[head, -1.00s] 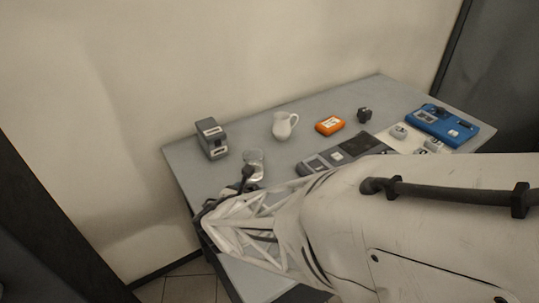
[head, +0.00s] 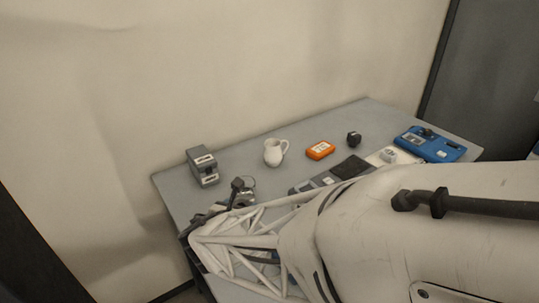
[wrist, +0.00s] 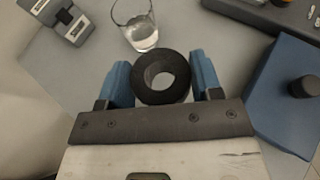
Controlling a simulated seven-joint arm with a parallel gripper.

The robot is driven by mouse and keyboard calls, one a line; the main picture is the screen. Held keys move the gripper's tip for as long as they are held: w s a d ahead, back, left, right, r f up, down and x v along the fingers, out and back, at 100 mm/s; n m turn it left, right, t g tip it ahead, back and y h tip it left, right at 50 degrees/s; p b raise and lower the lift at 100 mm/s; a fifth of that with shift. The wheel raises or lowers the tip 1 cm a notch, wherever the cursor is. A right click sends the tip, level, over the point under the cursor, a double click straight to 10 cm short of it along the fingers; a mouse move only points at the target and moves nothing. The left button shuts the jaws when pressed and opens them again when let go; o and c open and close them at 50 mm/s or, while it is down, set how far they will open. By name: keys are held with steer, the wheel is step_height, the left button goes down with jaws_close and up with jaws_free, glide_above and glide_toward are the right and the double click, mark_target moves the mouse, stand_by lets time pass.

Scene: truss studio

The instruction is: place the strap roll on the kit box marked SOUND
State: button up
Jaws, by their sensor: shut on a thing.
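The strap roll is a black ring (wrist: 161,77) in the wrist view. My gripper (wrist: 162,86) is shut on it, with one blue finger at each side. In the head view my gripper (head: 232,193) is over the left part of the table, and the roll cannot be made out there. A blue box (wrist: 281,100) with a black knob-like thing on top lies right of the roll in the wrist view. A dark grey case (wrist: 268,12) lies at the top right. No marking SOUND can be read on any box.
A clear glass (wrist: 136,24) stands just beyond the roll. A grey device (head: 203,166) stands at the left, with a white jug (head: 275,152), an orange box (head: 320,150) and a blue case (head: 431,144) further right. My arm hides the table's front.

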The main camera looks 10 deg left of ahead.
steer(key=shift+w+a+r, duration=0.1)
steer(key=w+a+r+m+h, duration=0.2)
steer(key=w+a+r, duration=0.3)
steer(key=w+a, duration=0.6)
steer(key=shift+w+a+g+h, duration=0.2)
steer(key=shift+g+h, duration=0.1)
steer(key=shift+h, duration=0.1)
stand_by(0.8)
steer(key=shift+a, duration=0.1)
stand_by(0.3)
glide_above(200, 155)
steer(key=s, duration=0.1)
steer(key=shift+d+f, duration=0.25)
steer(key=shift+f, duration=0.4)
steer(key=shift+w+a, duration=0.25)
steer(key=shift+w, duration=0.1)
steer(key=shift+f, duration=1.8)
